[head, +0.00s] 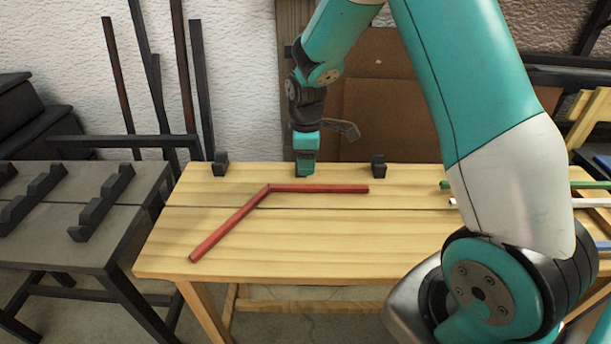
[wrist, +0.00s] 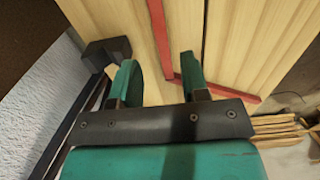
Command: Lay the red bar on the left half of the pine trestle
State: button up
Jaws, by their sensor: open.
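The red bar (head: 232,222), bent at an angle, lies flat on the left part of the pine trestle (head: 350,250). One leg runs to the right along the top, the other slants toward the front left. My gripper (head: 305,172) points down near the trestle's far edge, just behind the right-running leg, and holds nothing. In the wrist view my gripper's two fingers (wrist: 161,82) stand apart. The red bar (wrist: 160,38) shows beyond them, partly hidden by one finger. I cannot tell the fingertips' height above the top.
Two small black blocks (head: 220,164) (head: 378,165) stand along the far edge. A green bar (head: 590,185) and a white bar (head: 592,203) lie at the right, partly behind my arm. A dark table (head: 60,235) with notched black racks stands at left. The trestle's front middle is clear.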

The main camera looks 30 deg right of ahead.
jog(key=s+a+r+m+y, duration=0.2)
jog(key=s+a+r, duration=0.9)
jog(key=r, duration=0.3)
jog(key=s+a+r+m+y, duration=0.1)
jog(key=s+a+r, duration=0.1)
jog(key=s, duration=0.5)
jog(key=s+a+r+m+y, duration=0.1)
jog(key=s+a, duration=0.4)
jog(key=s, duration=0.2)
jog(key=shift+s+r, duration=0.35)
jog(key=shift+s, duration=0.05)
notch_tip(320, 180, up, 10)
jog(key=p, duration=1)
jog(key=shift+f, duration=0.1)
